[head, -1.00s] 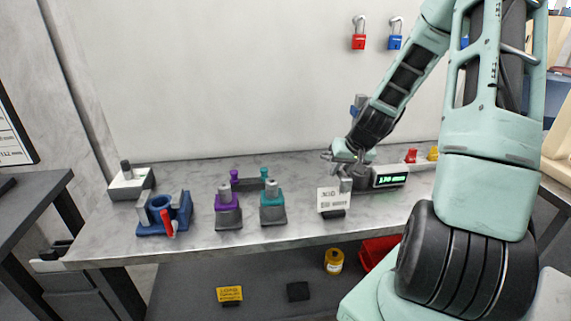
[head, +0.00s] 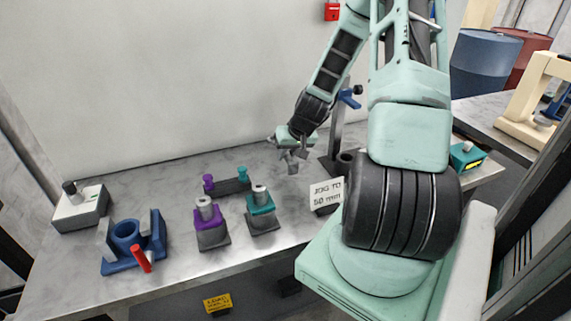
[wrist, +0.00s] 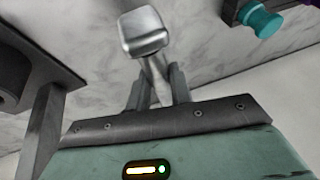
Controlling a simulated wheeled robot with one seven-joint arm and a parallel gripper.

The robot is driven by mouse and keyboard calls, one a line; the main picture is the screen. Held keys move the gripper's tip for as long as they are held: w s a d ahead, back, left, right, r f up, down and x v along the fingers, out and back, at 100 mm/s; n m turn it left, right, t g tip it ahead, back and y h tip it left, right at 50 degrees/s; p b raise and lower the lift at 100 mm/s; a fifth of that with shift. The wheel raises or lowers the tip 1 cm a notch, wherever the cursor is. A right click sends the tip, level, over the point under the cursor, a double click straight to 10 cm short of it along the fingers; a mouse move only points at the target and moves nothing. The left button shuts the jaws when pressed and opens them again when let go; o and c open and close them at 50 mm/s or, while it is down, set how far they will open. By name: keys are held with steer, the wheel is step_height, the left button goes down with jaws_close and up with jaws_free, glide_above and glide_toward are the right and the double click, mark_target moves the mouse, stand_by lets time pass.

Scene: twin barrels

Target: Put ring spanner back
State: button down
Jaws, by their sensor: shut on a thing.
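My gripper (head: 288,158) is above the bench, left of the dark post with the blue knob (head: 345,105). In the wrist view its two fingers (wrist: 158,88) are closed on the shank of a silver metal tool, which I take to be the ring spanner (wrist: 145,33). Its blocky end points away from the gripper; no ring opening shows. A dark bar with a purple and a teal peg (head: 228,187) lies on the bench to the left of the gripper. Its teal peg also shows at the wrist view's upper right (wrist: 262,20).
Purple (head: 208,222) and teal (head: 261,210) stands with metal cylinders are in front of the bar. A blue fixture with a red lever (head: 128,245) and a white box (head: 80,207) are at left. A "JOG TO 50 mm" sign (head: 325,192) stands near the front edge.

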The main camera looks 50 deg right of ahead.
steer(key=shift+f, duration=2.25)
steer(key=shift+f, duration=0.15)
steer(key=c, duration=1.3)
jaws_free()
steer(key=shift+o, duration=0.2)
